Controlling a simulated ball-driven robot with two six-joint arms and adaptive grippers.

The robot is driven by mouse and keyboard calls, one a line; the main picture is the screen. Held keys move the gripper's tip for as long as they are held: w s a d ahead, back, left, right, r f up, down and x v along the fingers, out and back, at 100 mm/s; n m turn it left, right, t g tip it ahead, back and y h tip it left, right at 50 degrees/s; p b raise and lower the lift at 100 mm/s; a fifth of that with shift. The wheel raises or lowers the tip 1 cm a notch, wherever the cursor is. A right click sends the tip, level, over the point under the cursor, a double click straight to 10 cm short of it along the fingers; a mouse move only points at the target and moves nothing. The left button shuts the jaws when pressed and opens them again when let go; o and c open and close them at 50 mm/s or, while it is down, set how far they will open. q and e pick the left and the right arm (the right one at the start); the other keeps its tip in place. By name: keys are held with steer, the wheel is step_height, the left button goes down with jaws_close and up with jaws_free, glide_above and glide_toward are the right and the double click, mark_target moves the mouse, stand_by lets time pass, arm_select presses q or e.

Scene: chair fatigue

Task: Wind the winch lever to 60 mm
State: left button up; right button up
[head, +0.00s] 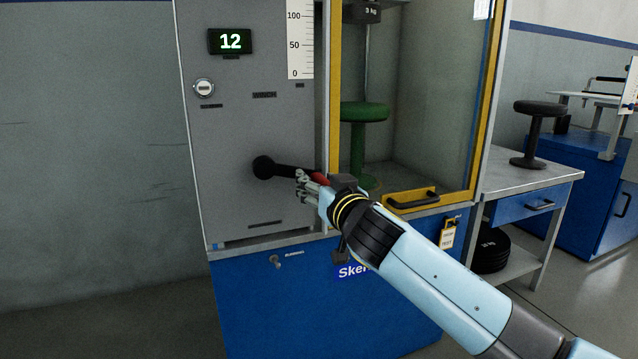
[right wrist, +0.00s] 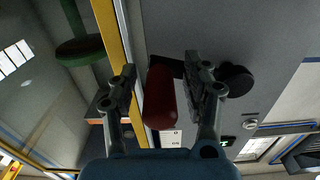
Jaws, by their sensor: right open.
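The winch lever (head: 285,170) is a black crank on the grey panel of the test machine. Its round hub is at the left and its arm points right. Its red grip (head: 321,179) is at the arm's right end, partly hidden by my right gripper (head: 307,187). In the right wrist view the red grip (right wrist: 160,97) lies between the two open fingers (right wrist: 160,85), with a gap visible on the left side. The height scale (head: 300,40) is marked 0, 50 and 100. My left gripper is not in view.
A yellow-framed glass door (head: 480,100) with a black handle (head: 413,201) stands just right of the lever. Behind it are a green stool (head: 363,113) and a 3 kg weight (head: 362,12). A side table (head: 520,180) with a black stool (head: 540,120) is further right.

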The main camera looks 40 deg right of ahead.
jaws_close()
stand_by(0.5)
